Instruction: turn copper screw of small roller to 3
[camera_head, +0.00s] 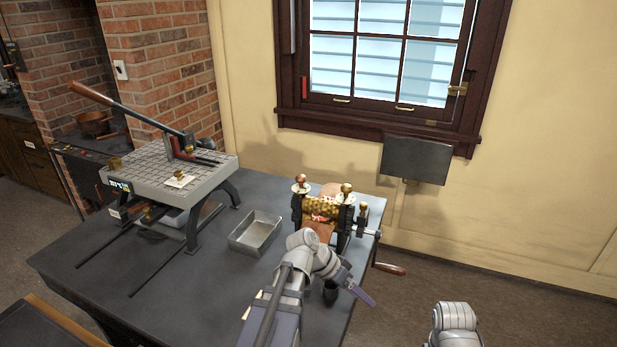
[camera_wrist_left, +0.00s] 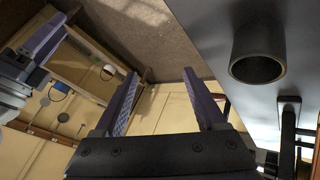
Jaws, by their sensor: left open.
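The small roller (camera_head: 321,209) stands at the table's right end, with a patterned gold cylinder between dark side frames. Its copper screw (camera_head: 300,179) tops the left post, above a pale dial whose numbers are too small to read. A brass screw (camera_head: 347,188) tops the right post. My left gripper (camera_head: 358,289) is in front of and below the roller, near the table's right edge, apart from both screws. The left wrist view shows its jaws (camera_wrist_left: 160,74) open and empty. My right gripper (camera_wrist_left: 42,50) shows partly at that view's left edge; its opening is unclear.
A dark cup (camera_head: 330,291) stands close to my left gripper; it looks like the dark cylinder (camera_wrist_left: 258,55) in the wrist view. A metal tray (camera_head: 256,232) lies left of the roller. A lever press (camera_head: 170,172) fills the table's left. A wooden-handled crank (camera_head: 389,269) sticks out right.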

